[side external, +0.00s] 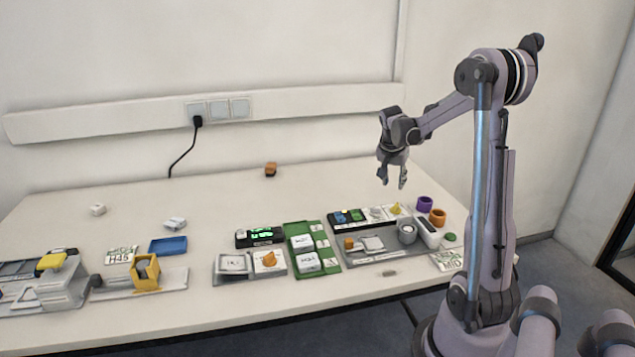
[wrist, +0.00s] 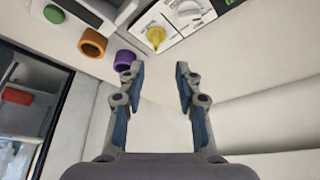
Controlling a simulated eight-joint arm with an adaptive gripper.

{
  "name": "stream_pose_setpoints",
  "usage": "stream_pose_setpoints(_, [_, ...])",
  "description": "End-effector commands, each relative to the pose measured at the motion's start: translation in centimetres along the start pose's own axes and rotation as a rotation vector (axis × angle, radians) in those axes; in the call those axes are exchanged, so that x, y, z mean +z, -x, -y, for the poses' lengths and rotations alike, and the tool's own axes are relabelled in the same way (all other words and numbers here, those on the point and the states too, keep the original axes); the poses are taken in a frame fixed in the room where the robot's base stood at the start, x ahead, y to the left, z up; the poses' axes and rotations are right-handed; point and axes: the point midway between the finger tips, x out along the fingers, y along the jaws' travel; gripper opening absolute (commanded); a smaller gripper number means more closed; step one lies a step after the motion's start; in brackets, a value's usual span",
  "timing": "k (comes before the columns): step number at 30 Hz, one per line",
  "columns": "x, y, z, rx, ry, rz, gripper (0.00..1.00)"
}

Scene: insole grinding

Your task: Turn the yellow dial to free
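The yellow dial (side external: 395,208) sits on the white panel at the right end of the dark control box (side external: 349,218) in the side view. In the wrist view the yellow dial (wrist: 155,36) shows near the top, on a white panel with a grey knob (wrist: 186,10) beside it. The dial's setting and its labels are too small to read. My gripper (side external: 393,183) hangs above the back right of the table, apart from the dial. In the wrist view my gripper (wrist: 159,68) is open, with nothing between its fingers.
A purple ring (side external: 424,204) and an orange ring (side external: 438,216) stand just right of the dial. A grey cup-like part (side external: 407,233) and a white device (side external: 427,232) stand in front. A green tray (side external: 312,246) lies left. The table's back middle is mostly clear.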

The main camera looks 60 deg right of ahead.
Motion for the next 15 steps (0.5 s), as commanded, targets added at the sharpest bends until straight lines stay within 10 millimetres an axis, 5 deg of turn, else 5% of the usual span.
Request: stream_pose_setpoints(15, [-0.6, -5.9, -0.6, 0.014, -0.029, 0.002, 0.34])
